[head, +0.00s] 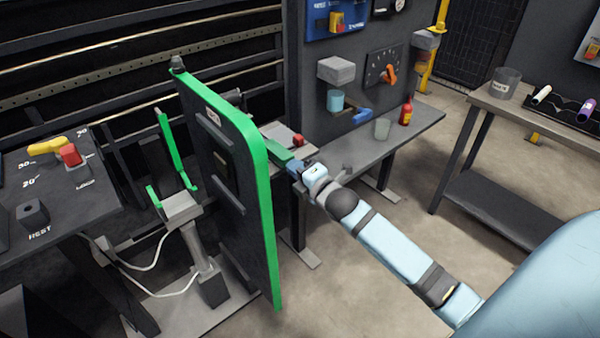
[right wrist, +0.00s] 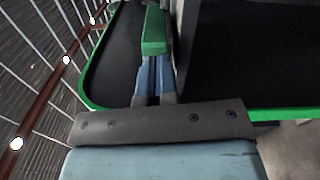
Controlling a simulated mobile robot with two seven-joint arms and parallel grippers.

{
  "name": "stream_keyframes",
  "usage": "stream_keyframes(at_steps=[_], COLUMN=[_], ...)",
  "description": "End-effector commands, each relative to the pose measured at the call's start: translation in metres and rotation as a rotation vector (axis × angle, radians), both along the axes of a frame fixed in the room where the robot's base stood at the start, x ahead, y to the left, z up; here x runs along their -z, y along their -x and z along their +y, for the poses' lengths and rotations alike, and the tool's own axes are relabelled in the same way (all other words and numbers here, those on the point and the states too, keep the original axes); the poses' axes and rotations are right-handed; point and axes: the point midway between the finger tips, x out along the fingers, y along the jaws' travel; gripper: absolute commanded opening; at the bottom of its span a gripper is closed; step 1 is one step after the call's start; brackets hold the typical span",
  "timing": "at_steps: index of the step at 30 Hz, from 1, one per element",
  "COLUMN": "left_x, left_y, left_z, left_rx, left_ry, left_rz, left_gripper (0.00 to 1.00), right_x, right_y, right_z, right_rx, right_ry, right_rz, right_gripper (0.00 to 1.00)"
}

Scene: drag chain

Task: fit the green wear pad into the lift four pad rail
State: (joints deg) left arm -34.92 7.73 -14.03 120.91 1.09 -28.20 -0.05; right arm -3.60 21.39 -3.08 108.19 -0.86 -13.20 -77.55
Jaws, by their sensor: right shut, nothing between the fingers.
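A green block (head: 278,152), which looks like the wear pad, shows just beyond the tip of my right gripper (head: 296,167). The same green block (right wrist: 154,32) stands ahead of the blue fingers (right wrist: 152,80) in the right wrist view. These fingers are shut with nothing between them; I cannot tell whether they touch the block. The black panel with a green rim (head: 266,215) stands upright left of the gripper and hides what lies behind it. Left of it is a grey stand (head: 182,207) with green arms (head: 171,150). I cannot make out which part is the pad rail. My left gripper is not in view.
A dark bench (head: 60,215) with a yellow and red tool (head: 55,150) stands at the left. Another table (head: 520,115) is at the right. Floor is free between the shelf and that table.

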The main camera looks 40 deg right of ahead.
Motion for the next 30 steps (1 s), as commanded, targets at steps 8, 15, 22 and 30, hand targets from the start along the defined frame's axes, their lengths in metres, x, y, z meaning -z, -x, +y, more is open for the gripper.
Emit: stream_keyframes(at_steps=[8,15,22,30], left_x=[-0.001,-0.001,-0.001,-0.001], left_y=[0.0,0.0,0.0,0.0], left_z=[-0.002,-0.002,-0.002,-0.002], left_rx=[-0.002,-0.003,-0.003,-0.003], left_ry=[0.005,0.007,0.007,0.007], left_rz=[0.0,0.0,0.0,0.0], left_gripper=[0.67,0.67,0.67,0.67], right_x=[0.0,0.0,0.0,0.0], right_y=[0.0,-0.004,-0.009,-0.014], right_z=[0.0,0.0,0.001,0.001], right_rx=[0.0,0.0,0.0,0.0], right_ry=[0.0,-0.001,0.0,0.0], right_rz=[0.0,0.0,0.0,0.0], right_gripper=[0.0,0.0,0.0,0.0])
